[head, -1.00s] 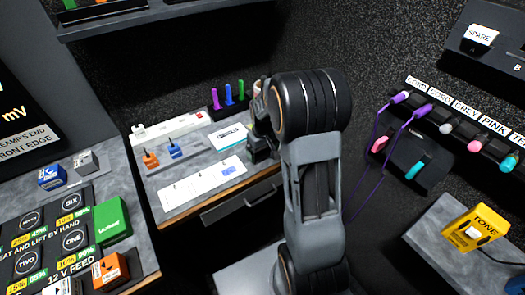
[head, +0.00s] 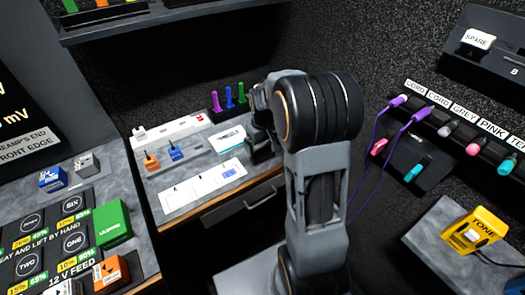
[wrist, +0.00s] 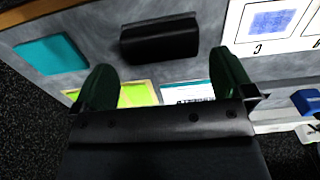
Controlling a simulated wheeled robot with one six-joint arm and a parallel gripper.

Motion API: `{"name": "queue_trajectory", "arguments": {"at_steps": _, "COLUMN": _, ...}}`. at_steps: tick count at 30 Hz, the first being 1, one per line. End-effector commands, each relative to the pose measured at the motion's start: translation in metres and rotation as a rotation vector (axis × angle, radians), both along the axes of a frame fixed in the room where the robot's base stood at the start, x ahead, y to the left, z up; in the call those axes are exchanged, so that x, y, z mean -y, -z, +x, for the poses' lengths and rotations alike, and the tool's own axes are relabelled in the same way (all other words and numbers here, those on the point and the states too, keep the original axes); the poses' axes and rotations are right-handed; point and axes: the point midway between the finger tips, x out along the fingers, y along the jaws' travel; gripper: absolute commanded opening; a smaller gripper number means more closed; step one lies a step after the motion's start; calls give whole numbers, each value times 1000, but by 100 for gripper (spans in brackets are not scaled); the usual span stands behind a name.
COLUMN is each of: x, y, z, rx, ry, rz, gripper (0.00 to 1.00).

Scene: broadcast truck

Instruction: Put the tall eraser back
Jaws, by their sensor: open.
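A black oblong block (wrist: 160,38) lies on the grey desk in the wrist view, probably an eraser; no label on it is readable. A flat teal block (wrist: 50,54) lies to its left. My gripper (wrist: 165,85) is open, its two dark green fingers spread, with nothing held between them. The black block lies beyond the fingertips in the picture, apart from them. Below it, partly hidden by my gripper, are a yellow-green piece (wrist: 130,95) and a white barcode card (wrist: 186,94). In the head view my gripper (head: 264,148) hides that part of the desk.
A white lettered strip (head: 203,190) with a blue square lies left of my gripper. Behind stand purple, blue and green markers (head: 229,95), with orange and blue pieces (head: 175,151) on a grey rail. A dark wall rises behind; a drawer is under the wooden front edge.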

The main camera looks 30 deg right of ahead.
Motion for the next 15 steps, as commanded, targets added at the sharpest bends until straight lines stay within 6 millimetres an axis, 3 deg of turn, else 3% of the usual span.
{"name": "queue_trajectory", "arguments": {"at_steps": 6, "x": 0, "y": -42, "z": 0, "rx": 3, "ry": 0, "rz": -1, "gripper": 100}}
{"name": "queue_trajectory", "arguments": {"at_steps": 15, "x": -5, "y": -74, "z": -5, "rx": 10, "ry": 3, "rz": -2, "gripper": 100}}
